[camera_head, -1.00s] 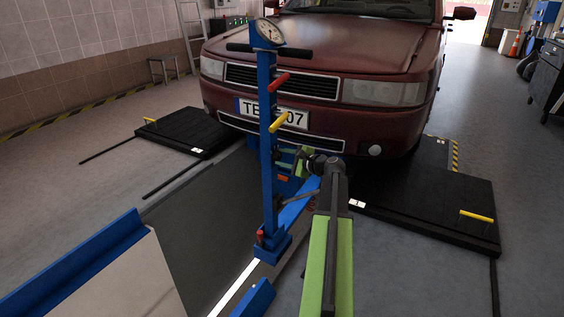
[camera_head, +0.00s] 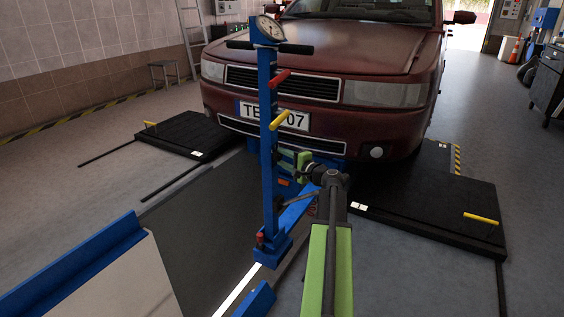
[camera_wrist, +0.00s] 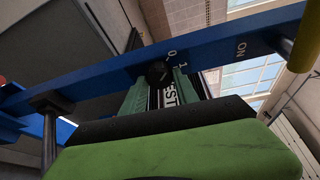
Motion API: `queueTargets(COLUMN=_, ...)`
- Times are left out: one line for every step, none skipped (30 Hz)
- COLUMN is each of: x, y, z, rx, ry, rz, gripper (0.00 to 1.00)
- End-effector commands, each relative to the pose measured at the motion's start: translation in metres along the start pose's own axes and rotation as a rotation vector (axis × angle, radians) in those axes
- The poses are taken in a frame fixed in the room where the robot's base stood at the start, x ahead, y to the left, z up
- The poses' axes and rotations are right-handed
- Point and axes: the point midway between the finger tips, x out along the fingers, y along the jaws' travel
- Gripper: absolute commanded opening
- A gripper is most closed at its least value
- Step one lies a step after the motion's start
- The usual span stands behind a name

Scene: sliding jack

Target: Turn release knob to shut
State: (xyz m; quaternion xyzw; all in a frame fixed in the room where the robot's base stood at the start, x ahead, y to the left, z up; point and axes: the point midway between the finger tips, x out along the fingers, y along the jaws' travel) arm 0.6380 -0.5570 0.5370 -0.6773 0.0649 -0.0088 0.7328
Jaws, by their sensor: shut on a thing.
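The blue sliding jack has an upright column (camera_head: 266,140) with a dial gauge on top, in front of the car. In the wrist view a blue bar (camera_wrist: 105,83) of the jack crosses the picture and bears white marks "0", "1" and "ON". A small dark release knob (camera_wrist: 156,71) sits on this bar beside "0" and "1". In the head view my gripper (camera_head: 303,165) is behind and right of the column, and the knob is hidden.
A red handle (camera_head: 279,78) and a yellow handle (camera_head: 282,119) stick out from the column. The dark red car (camera_head: 330,80) stands close behind. Black platforms (camera_head: 430,205) lie on both sides. A pit (camera_head: 205,225) opens to the left of the jack.

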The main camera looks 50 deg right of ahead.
Motion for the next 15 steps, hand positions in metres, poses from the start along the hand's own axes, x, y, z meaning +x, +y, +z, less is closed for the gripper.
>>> queueTargets(x=0.0008, y=0.0007, z=0.0015, rx=-0.005, ry=-0.004, rz=0.002, gripper=0.0)
queueTargets(x=0.0008, y=0.0006, z=0.0015, rx=-0.005, ry=-0.003, rz=0.001, gripper=0.0)
queueTargets(x=0.0008, y=0.0006, z=0.0015, rx=-0.006, ry=-0.004, rz=0.001, gripper=0.0)
queueTargets(x=0.0007, y=0.0005, z=0.0014, rx=-0.006, ry=-0.003, rz=0.001, gripper=0.0)
queueTargets(x=0.0007, y=0.0005, z=0.0014, rx=-0.005, ry=-0.003, rz=0.001, gripper=0.0)
queueTargets(x=0.0007, y=0.0004, z=0.0014, rx=-0.005, ry=-0.003, rz=0.001, gripper=0.0)
queueTargets(x=0.0007, y=0.0004, z=0.0014, rx=-0.005, ry=-0.003, rz=0.001, gripper=0.0)
queueTargets(x=0.0007, y=0.0004, z=0.0014, rx=-0.005, ry=-0.003, rz=0.001, gripper=0.0)
queueTargets(x=0.0007, y=0.0004, z=0.0014, rx=-0.005, ry=-0.003, rz=0.001, gripper=0.0)
queueTargets(x=0.0007, y=0.0004, z=0.0014, rx=-0.005, ry=-0.003, rz=0.001, gripper=0.0)
queueTargets(x=0.0007, y=0.0004, z=0.0013, rx=-0.005, ry=-0.003, rz=0.001, gripper=0.39)
queueTargets(x=0.0006, y=0.0003, z=0.0012, rx=-0.004, ry=-0.003, rz=0.001, gripper=0.44)
queueTargets(x=0.0005, y=0.0003, z=0.001, rx=-0.004, ry=-0.003, rz=0.001, gripper=0.48)
queueTargets(x=0.0004, y=0.0002, z=0.0009, rx=-0.004, ry=-0.002, rz=0.001, gripper=0.52)
queueTargets(x=0.0003, y=0.0002, z=0.0007, rx=-0.003, ry=-0.002, rz=0.0, gripper=0.57)
